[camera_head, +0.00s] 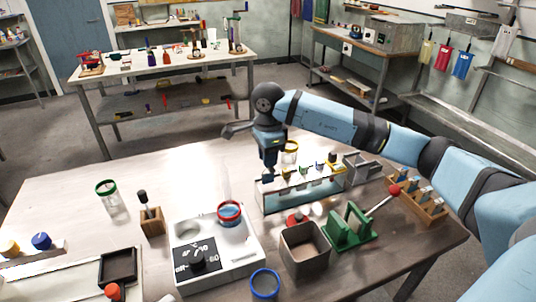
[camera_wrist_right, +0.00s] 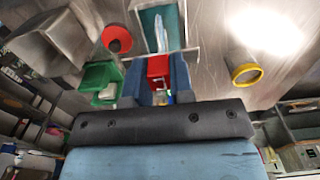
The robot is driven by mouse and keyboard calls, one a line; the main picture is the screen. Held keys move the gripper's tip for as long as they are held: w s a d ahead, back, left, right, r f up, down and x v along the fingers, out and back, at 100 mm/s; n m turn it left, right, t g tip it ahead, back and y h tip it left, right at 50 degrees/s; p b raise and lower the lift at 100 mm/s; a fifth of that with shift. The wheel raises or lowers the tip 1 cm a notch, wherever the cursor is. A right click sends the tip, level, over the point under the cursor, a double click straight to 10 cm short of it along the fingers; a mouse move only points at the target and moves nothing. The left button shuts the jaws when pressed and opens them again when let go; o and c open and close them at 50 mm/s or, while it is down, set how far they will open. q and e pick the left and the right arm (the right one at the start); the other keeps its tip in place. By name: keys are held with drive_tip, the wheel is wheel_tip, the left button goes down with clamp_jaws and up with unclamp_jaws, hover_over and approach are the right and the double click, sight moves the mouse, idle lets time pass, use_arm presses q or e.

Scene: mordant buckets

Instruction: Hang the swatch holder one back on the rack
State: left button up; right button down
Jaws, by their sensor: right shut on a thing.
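My right gripper (camera_head: 268,177) points down at the left end of a clear, teal-tinted tank (camera_head: 285,203). In the right wrist view its blue fingers (camera_wrist_right: 157,82) are shut on a red block (camera_wrist_right: 158,67), which I take to be the top of the swatch holder. A pale strip (camera_wrist_right: 160,32) shows beyond the block, inside the tank's opening; I cannot tell whether they are joined. Several small coloured clips (camera_head: 320,167) stand along the tank's top. A wooden rack (camera_head: 432,213) with several upright pieces stands to the right. My left gripper is out of view.
A green stand (camera_head: 350,228) with a red-knobbed lever and a grey square bin (camera_head: 304,252) stand in front of the tank. A white scale (camera_head: 218,252) carries a red-rimmed container (camera_head: 229,212). The table's left middle is mostly clear.

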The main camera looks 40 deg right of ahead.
sight(268, 174)
drive_tip(key=shift+f+b, duration=0.4)
drive_tip(key=shift+f, duration=0.35)
drive_tip(key=shift+f+b, duration=1.05)
drive_tip(key=shift+f, duration=0.45)
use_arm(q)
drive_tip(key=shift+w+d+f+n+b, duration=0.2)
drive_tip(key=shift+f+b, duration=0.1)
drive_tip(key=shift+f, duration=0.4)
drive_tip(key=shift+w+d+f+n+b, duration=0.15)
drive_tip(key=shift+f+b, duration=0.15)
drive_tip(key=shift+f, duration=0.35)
use_arm(e)
drive_tip(key=shift+f, duration=0.9)
drive_tip(key=c, duration=0.9)
unclamp_jaws()
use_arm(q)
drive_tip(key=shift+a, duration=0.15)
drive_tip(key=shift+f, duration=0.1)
